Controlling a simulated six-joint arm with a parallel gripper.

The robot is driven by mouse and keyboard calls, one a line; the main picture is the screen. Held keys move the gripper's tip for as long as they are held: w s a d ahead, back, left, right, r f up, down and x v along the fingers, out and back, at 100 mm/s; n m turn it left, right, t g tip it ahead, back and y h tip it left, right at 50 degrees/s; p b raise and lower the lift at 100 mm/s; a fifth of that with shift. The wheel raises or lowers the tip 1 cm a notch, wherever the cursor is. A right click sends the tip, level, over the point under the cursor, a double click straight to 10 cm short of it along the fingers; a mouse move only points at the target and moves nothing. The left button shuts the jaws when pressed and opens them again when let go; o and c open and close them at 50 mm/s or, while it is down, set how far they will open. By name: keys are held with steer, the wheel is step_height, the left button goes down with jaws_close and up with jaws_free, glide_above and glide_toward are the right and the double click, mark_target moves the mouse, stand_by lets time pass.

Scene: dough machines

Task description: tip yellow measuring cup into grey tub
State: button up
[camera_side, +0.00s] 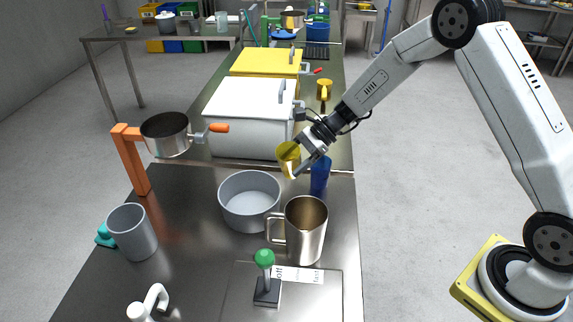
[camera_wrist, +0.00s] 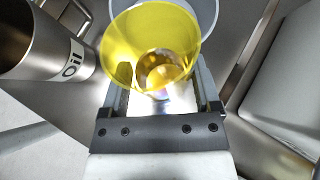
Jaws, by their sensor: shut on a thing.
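The yellow measuring cup (camera_side: 288,155) is held in my gripper (camera_side: 297,173), above the table behind the grey tub. In the wrist view the yellow cup (camera_wrist: 150,42) sits between the jaws of my gripper (camera_wrist: 160,95), and I look into its mouth; something amber shows at its bottom. The jaws are shut on the cup. The grey tub (camera_side: 249,213) stands on the table in front of and left of the cup. In the wrist view a grey rim (camera_wrist: 203,10), probably the tub's, shows partly behind the cup. The inside of the tub looks empty.
A steel jug (camera_side: 306,228) stands right of the tub; its "Oil" label shows in the wrist view (camera_wrist: 72,62). A white machine (camera_side: 250,120) is behind. A grey cup (camera_side: 133,232) and green-knobbed lever (camera_side: 264,262) stand nearer.

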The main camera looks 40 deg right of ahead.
steer(key=w+a+r+n+g+h, duration=0.1)
steer(key=w+n, duration=0.4)
steer(key=w, duration=0.5)
steer(key=shift+a+r+h, duration=0.15)
steer(key=shift+a+h, duration=0.55)
steer(key=shift+a, duration=0.55)
steer(key=shift+w+f, duration=0.1)
steer(key=shift+f, duration=0.1)
step_height(320, 180, down, 2)
steer(key=shift+n+t+h, duration=0.5)
steer(key=shift+t+h, duration=0.3)
steer(key=shift+h, duration=0.3)
steer(key=shift+f+n+t+h, duration=0.4)
steer(key=shift+f+t+h, duration=0.2)
steer(key=shift+t+h, duration=0.2)
